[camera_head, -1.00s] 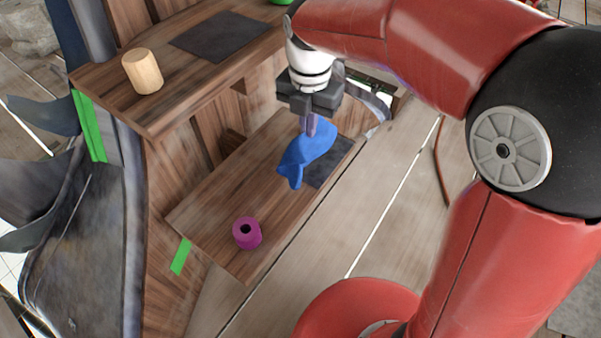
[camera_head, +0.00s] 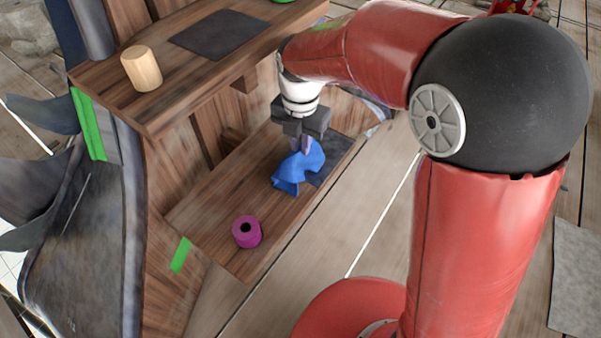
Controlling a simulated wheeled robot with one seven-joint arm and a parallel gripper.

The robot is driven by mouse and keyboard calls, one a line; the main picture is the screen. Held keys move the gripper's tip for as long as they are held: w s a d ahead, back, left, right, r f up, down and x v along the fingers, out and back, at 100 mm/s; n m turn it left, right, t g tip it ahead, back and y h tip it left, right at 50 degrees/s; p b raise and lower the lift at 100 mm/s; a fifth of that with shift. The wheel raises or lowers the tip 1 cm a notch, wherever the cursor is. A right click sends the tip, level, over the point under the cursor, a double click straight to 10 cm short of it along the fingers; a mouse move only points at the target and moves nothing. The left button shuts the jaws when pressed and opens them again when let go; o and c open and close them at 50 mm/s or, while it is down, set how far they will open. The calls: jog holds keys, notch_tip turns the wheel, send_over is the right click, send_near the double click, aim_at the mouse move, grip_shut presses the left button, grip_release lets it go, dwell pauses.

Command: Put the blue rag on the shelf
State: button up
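The blue rag (camera_head: 297,168) is a crumpled cloth at the lower wooden shelf (camera_head: 205,215), partly over a dark mat (camera_head: 338,152). My gripper (camera_head: 303,146) points down at the top of the rag, with its fingertips at the cloth. The rag's lower part looks spread on or very near the shelf surface. The fingertips are partly hidden by the cloth and small, so I cannot clearly see the gap between them.
A magenta cylinder with a hole (camera_head: 246,231) stands on the lower shelf, left of the rag. The upper shelf (camera_head: 185,95) overhangs behind, with a wooden cylinder (camera_head: 141,69) and a dark mat (camera_head: 219,35). Green tape strips (camera_head: 180,255) mark the wood.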

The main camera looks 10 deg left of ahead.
jog(key=o, duration=0.9)
jog(key=shift+r+p, duration=0.4)
jog(key=shift+r, duration=3.5)
